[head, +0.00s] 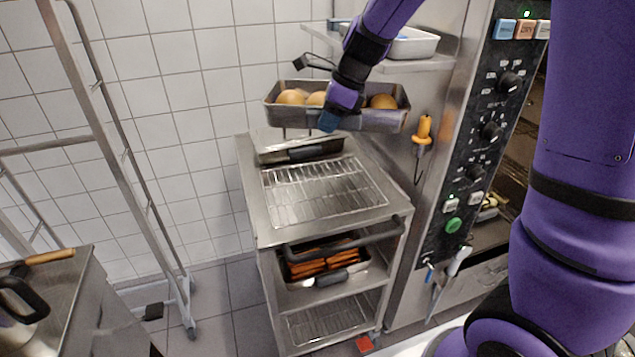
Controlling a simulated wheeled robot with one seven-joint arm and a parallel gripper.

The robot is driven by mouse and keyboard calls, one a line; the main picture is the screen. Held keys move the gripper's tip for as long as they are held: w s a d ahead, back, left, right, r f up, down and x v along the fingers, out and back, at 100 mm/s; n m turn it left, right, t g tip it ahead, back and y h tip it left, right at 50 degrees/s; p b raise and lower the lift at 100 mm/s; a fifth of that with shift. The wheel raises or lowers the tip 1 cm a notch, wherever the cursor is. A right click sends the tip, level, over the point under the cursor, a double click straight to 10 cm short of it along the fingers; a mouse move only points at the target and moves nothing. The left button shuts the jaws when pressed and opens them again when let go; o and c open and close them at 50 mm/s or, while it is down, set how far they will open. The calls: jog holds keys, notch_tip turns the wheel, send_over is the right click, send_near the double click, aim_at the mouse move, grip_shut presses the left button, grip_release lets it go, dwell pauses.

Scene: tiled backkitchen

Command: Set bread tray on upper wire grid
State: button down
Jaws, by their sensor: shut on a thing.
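The bread tray (381,121) is a grey metal pan with several round golden rolls in it. It hangs in the air above the back of the steel cart. My gripper (329,119) is shut on the tray's near side, and its fingers are partly hidden. The upper wire grid (322,193) lies on the cart's top, below and in front of the tray. It is bare.
A pan of orange food (325,268) sits on the middle shelf, a lower grid (330,320) below. The oven panel (480,140) stands close right, a rack (110,150) left.

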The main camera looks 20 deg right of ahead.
aim_at(321, 211)
jog(key=f, duration=2.3)
jog(key=shift+s+f, duration=0.1)
jog(key=shift+s, duration=0.1)
jog(key=c, duration=0.9)
grip_release()
jog(key=shift+f, duration=0.1)
jog(key=shift+o, duration=0.2)
jog(key=s+d+r+n, duration=0.1)
jog(key=s+r+n, duration=0.25)
jog(key=r, duration=0.65)
jog(key=s+d+r+n, duration=0.2)
jog(key=s+r+n, duration=0.15)
jog(key=r, duration=0.75)
jog(key=s+d+r+n+t+h, duration=0.1)
jog(key=s+r+n+h, duration=0.1)
jog(key=s+r+n, duration=0.5)
jog(key=s+d+r+n+t+h, duration=0.1)
jog(key=s+r+n, duration=0.6)
jog(key=s, duration=0.8)
jog(key=shift+s+d+n+t+h, duration=0.2)
jog(key=shift+d+n+t+h, duration=0.15)
jog(key=shift+d+n, duration=0.5)
